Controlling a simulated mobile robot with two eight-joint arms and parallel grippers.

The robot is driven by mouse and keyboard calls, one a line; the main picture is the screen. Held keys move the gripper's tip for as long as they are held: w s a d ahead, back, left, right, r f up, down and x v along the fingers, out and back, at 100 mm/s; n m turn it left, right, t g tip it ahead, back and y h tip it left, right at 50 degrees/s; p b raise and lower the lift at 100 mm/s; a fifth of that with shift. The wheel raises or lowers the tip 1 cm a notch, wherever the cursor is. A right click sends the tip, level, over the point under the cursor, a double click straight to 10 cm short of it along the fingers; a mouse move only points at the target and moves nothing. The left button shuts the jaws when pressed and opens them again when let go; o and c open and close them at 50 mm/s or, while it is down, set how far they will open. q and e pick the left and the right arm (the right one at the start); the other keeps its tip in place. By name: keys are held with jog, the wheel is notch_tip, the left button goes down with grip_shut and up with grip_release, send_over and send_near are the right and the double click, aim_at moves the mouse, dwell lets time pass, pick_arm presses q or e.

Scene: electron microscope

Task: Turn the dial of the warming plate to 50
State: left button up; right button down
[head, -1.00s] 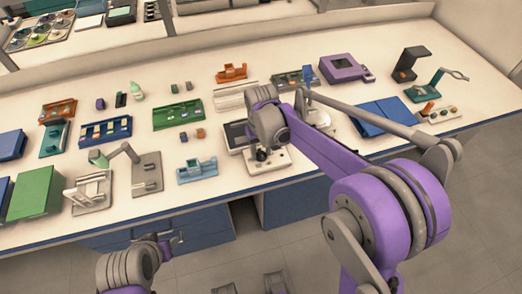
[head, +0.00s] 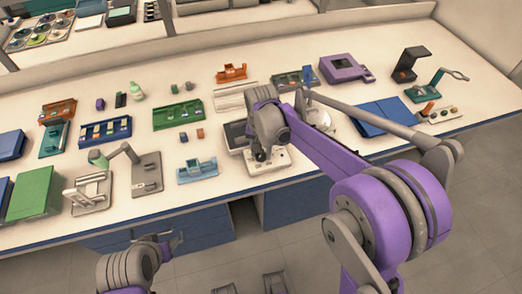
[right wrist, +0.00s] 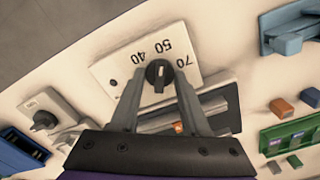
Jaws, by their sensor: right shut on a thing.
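The warming plate (head: 270,167) stands near the front edge of the bench, partly covered by my right arm in the head view. In the right wrist view its pale panel (right wrist: 118,74) carries the numbers 40, 50 and 70 around a dark round dial (right wrist: 159,74). The dial's light mark points roughly up, close to 50; its exact reading is hard to tell. My right gripper (right wrist: 161,77) is shut on the dial, one finger on each side. My left gripper (head: 174,241) hangs low before the bench, away from the plate; its jaws are too small to judge.
A light-blue holder (head: 197,171) stands left of the plate, and a grey stand (head: 146,177) is farther left. A green rack (head: 177,114) lies behind. A blue folder-like block (head: 382,118) lies to the right. The bench's front edge is close to the plate.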

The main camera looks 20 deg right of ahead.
dwell(0.4)
jog(key=shift+c, duration=1.9)
grip_release()
notch_tip(320, 180, up, 11)
jog(key=p, duration=0.1)
jog(key=shift+f, duration=0.1)
jog(key=s+d+n+t+p, duration=0.2)
jog(key=s+p, duration=0.1)
jog(key=s, duration=0.7)
jog(key=s+d+n+t+p, duration=0.2)
jog(key=s+n+t+p, duration=0.1)
jog(key=s, duration=0.8)
jog(key=shift+d+n, duration=0.3)
jog(key=shift+d, duration=0.1)
